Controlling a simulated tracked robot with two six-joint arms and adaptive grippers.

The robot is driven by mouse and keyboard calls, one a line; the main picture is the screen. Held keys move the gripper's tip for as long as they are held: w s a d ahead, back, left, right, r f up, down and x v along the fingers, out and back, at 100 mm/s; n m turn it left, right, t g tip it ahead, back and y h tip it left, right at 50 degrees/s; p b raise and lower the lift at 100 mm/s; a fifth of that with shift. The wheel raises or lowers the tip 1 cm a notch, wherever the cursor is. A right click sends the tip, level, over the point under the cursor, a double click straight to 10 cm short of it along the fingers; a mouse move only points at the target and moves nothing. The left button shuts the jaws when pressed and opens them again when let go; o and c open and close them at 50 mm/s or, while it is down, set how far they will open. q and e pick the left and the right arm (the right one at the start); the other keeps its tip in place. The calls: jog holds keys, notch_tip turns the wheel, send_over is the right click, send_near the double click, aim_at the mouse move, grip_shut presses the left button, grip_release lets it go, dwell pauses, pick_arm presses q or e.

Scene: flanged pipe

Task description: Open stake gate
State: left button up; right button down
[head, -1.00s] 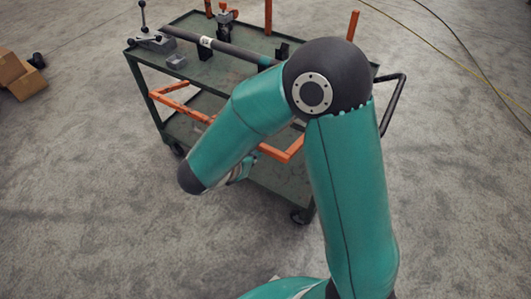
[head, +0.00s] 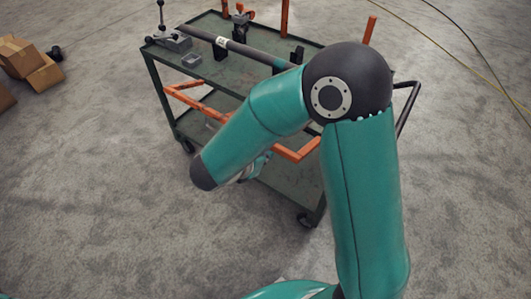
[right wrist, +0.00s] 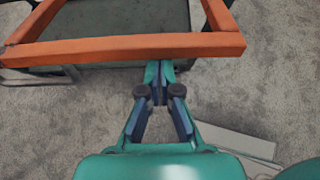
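The orange stake gate (head: 294,154) is a squared frame sticking out low from the near side of the green cart (head: 225,68). Its outer bar (right wrist: 110,48) crosses the top of the right wrist view. My right gripper (right wrist: 160,72) points at this bar from the near side, its fingertips at the bar's lower edge. The fingers run together to a narrow point with nothing seen between them. I cannot tell whether they touch the bar. In the head view my right arm hides most of this gripper (head: 258,167) and part of the gate. My left gripper is not in view.
A dark pipe (head: 254,53) rests on supports on the cart top, beside a grey lever fixture (head: 168,41). Orange posts (head: 370,30) stand at the cart's far side. Cardboard boxes (head: 42,74) lie at the left. Cables cross the floor at the right. The near floor is clear.

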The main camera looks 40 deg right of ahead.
jog(key=a+f+v, duration=0.1)
jog(key=v, duration=0.8)
jog(key=s+a+f+m+g+y+p, duration=0.2)
jog(key=s+a+f+m+y+p, duration=0.3)
jog(key=m, duration=0.5)
jog(key=s+a+f+m+g+y+p, duration=0.2)
jog(key=s+a+f+m+y+p, duration=0.3)
jog(key=f+m+y, duration=0.4)
notch_tip(320, 180, down, 3)
jog(key=shift+s+f+m+p, duration=0.25)
jog(key=shift+s+m+p, duration=0.3)
jog(key=shift+s, duration=0.3)
jog(key=c, duration=1.7)
grip_release()
jog(key=m, duration=0.1)
jog(key=d+f+m+t, duration=0.1)
jog(key=m, duration=0.1)
jog(key=shift+w+d+p, duration=0.15)
jog(key=shift+w+p, duration=0.15)
jog(key=o, duration=0.5)
jog(key=shift+w+d+f+m, duration=0.1)
jog(key=shift+d+f+m, duration=0.1)
jog(key=shift+m, duration=0.15)
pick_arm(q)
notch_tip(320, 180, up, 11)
